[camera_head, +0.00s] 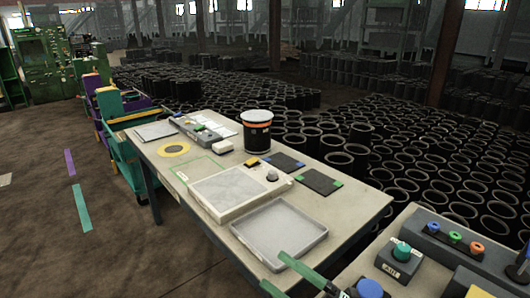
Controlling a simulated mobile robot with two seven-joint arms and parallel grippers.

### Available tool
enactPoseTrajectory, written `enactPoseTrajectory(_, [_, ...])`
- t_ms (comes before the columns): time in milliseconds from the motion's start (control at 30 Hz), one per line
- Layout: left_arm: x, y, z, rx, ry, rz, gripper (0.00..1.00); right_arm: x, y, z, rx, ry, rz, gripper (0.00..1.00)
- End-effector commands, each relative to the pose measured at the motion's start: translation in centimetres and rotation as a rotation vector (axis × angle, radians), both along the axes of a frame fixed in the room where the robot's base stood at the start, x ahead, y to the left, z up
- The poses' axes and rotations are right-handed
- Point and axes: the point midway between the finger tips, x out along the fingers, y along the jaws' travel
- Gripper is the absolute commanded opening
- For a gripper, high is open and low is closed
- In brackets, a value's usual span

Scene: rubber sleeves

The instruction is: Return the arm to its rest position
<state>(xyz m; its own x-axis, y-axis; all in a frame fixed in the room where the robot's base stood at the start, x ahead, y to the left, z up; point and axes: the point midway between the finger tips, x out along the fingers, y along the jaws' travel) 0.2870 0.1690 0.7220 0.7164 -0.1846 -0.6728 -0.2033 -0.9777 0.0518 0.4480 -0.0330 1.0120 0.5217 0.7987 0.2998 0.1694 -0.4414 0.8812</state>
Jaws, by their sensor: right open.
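My right gripper (273,270) is at the bottom edge of the head view, by the near corner of a grey tray. Its two green fingers point up and left, and they stand apart with nothing seen between them. The rest of it is dark and partly cut off by the frame. Whether the fingers touch the tray or the table cannot be told. My left gripper is not in view.
The long table (367,208) carries the shallow grey tray (278,233), a white-framed panel (229,192), a black container with white lid (257,133) and dark pads (320,181). A control box (399,260) stands lower right. Black sleeves (395,156) crowd the floor behind. Floor at left is mostly clear.

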Motion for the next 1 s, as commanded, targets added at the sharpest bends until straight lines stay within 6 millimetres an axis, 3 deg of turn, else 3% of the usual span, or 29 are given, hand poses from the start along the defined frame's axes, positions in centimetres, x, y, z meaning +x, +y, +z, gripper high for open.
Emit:
enactPoseTrajectory(133, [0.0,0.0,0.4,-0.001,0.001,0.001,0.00,0.4,-4.5,-6.2,0.208,0.410,-0.265,0.80])
enactPoseTrajectory(233, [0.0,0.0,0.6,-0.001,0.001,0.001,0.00,-1.2,-7.7,-11.9,0.318,0.698,-0.437,0.80])
enactPoseTrajectory(400, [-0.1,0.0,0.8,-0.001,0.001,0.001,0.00,-7.0,-11.5,-20.6,0.440,1.114,-0.662,0.80])
enactPoseTrajectory(500, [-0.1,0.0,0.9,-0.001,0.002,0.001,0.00,-10.7,-12.6,-24.2,0.482,1.297,-0.754,0.80])
enactPoseTrajectory(600, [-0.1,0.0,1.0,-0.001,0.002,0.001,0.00,-13.8,-13.2,-26.5,0.510,1.429,-0.815,0.80])
enactPoseTrajectory(700, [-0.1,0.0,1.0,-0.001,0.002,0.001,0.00,-15.7,-13.5,-27.6,0.525,1.505,-0.850,0.80])
enactPoseTrajectory(1000, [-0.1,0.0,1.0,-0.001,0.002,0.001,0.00,-16.2,-13.6,-28.0,0.528,1.526,-0.858,0.80])
